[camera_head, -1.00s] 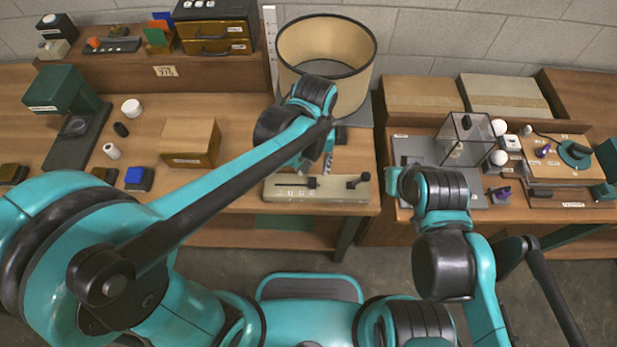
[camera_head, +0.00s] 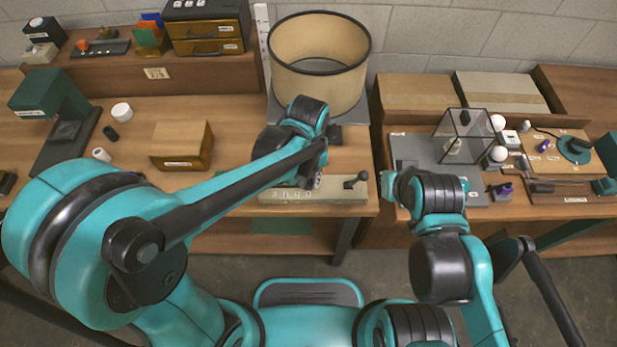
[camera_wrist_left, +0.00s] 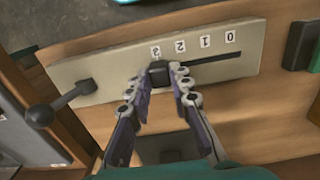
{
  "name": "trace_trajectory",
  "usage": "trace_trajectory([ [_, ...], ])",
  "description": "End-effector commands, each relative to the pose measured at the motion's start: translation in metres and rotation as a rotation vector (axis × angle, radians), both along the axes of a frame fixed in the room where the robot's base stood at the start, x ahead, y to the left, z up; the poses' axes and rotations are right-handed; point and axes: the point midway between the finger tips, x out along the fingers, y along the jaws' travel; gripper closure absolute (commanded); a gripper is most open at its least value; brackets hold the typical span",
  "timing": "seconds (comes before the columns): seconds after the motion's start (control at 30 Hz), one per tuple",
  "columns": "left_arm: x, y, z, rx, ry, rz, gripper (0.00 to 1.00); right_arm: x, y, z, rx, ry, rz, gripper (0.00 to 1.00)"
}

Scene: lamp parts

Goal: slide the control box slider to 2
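The beige control box (camera_head: 335,194) sits at the front edge of the middle table. In the left wrist view the control box (camera_wrist_left: 110,58) shows a dark slot and labels 0 to 3, upside down. Its black slider knob (camera_wrist_left: 158,73) is at the slot end by the label 3. My left gripper (camera_wrist_left: 155,78) has its fingers on either side of the knob; the right-hand finger is close to it, with a small gap at the other. In the head view my left gripper (camera_head: 314,180) hides the knob.
A dark lever (camera_wrist_left: 40,115) stands out of the same box, also seen in the head view (camera_head: 357,180). A large lampshade (camera_head: 320,65) stands behind the arm. A glass case (camera_head: 463,135) is on the right table.

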Motion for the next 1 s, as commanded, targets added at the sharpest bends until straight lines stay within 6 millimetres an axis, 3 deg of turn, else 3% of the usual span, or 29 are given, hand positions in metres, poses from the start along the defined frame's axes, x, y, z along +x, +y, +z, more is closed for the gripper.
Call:
trace_trajectory([
  [0.13,0.000,0.005,0.000,0.000,0.000,0.001,1.00,0.000,0.000,0.001,0.000,0.000,0.000,1.00],
  [0.33,0.000,0.029,0.001,0.000,0.000,0.003,1.00,0.000,0.000,0.005,0.000,0.000,0.000,1.00],
  [0.57,0.000,0.030,0.000,0.000,0.000,0.000,1.00,0.000,0.000,0.004,0.000,0.000,0.000,1.00],
  [0.6,0.000,0.030,0.000,0.000,0.000,0.000,0.78,0.000,0.000,0.004,0.000,0.000,0.000,1.00],
  [0.67,0.000,0.030,0.000,0.000,0.000,0.000,0.62,0.000,0.000,0.004,0.000,0.000,0.000,1.00],
  [0.7,0.000,0.030,0.000,0.000,0.000,0.000,0.59,0.000,0.000,0.004,0.000,0.000,0.000,1.00],
  [1.0,0.000,0.030,0.001,0.000,0.000,0.000,0.59,0.000,0.000,0.004,0.000,0.000,0.000,1.00],
])
